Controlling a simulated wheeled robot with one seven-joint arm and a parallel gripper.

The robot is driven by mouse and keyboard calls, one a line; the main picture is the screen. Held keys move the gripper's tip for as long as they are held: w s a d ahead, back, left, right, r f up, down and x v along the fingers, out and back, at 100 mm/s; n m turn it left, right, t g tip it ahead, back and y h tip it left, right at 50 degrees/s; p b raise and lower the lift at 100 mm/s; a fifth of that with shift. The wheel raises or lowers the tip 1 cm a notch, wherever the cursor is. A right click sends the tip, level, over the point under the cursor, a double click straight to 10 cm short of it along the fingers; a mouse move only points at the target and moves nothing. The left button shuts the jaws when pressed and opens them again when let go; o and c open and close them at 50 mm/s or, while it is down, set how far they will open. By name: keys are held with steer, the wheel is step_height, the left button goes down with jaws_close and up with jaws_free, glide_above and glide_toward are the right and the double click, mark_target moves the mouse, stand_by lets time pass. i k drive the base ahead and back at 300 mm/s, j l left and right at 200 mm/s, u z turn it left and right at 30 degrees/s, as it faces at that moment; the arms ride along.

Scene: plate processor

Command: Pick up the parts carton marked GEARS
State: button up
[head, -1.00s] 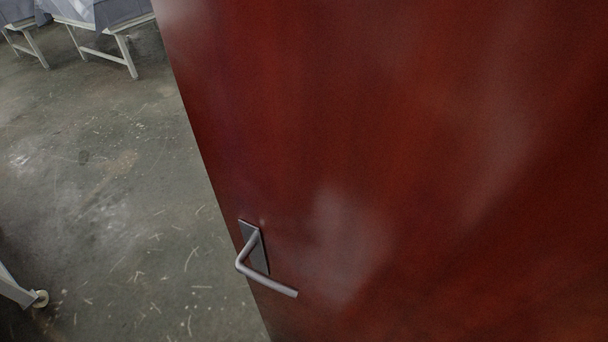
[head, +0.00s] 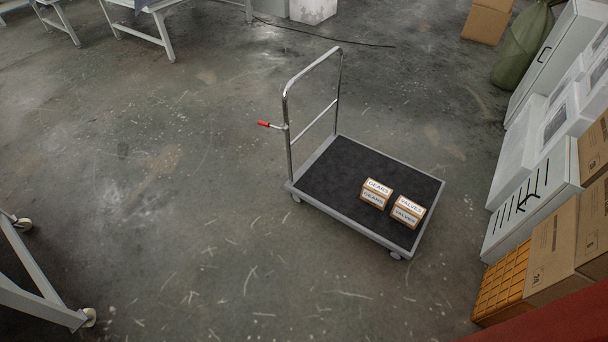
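The parts carton marked GEARS (head: 375,193) is a small brown box with white labels. It sits upright on the dark deck of a platform trolley (head: 330,172). A similar carton marked VALVES (head: 408,211) stands just to its right, with a narrow gap between them. My gripper is not in view.
The trolley has a metal push handle (head: 339,75) on its left side with a red-tipped lever (head: 264,124). Cardboard boxes (head: 553,250), an orange crate (head: 502,288) and a grey cabinet (head: 530,205) line the right. A wheeled frame (head: 40,290) stands lower left. Open floor surrounds the trolley.

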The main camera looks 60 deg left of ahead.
mark_target(375, 194)
steer(key=i+j+u, duration=0.1)
steer(key=j+u, duration=0.2)
steer(key=i+j+u, duration=0.15)
steer(key=j+u, duration=0.15)
steer(key=j, duration=0.2)
steer(key=i+j+u, duration=0.2)
steer(key=j+u, duration=0.15)
steer(key=i+j, duration=0.15)
steer(key=i, duration=0.25)
steer(key=i+j, duration=0.2)
steer(key=i, duration=0.25)
steer(key=i+j, duration=0.15)
steer(key=i, duration=0.25)
steer(key=i+j, duration=0.2)
steer(key=i, duration=0.25)
